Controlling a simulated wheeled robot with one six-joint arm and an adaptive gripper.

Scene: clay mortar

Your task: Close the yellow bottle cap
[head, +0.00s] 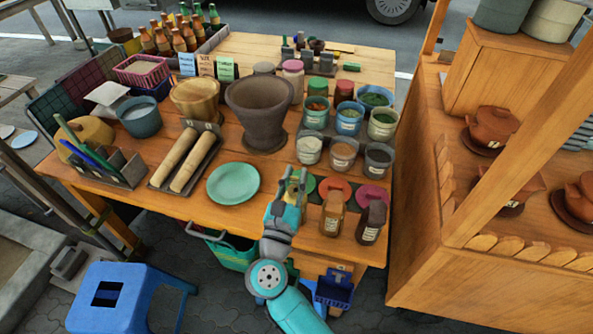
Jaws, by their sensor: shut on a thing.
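My gripper (293,182) is at the front edge of the wooden table, just right of the green plate. It is shut on a small yellowish thing, mostly hidden by the fingers. It looks like the yellow bottle or its cap, but I cannot tell which part. Whether the cap sits open or closed is too small and covered to tell. A tan bottle (333,214) stands upright just right of my gripper. A dark brown bottle (371,222) stands to the right of that one.
Green, red (335,188) and magenta (373,195) discs lie behind the bottles. Jars of spices (343,154) stand in rows further back. A large clay mortar (260,108) and a green plate (233,183) are to the left. A wooden stall (420,210) stands at the right.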

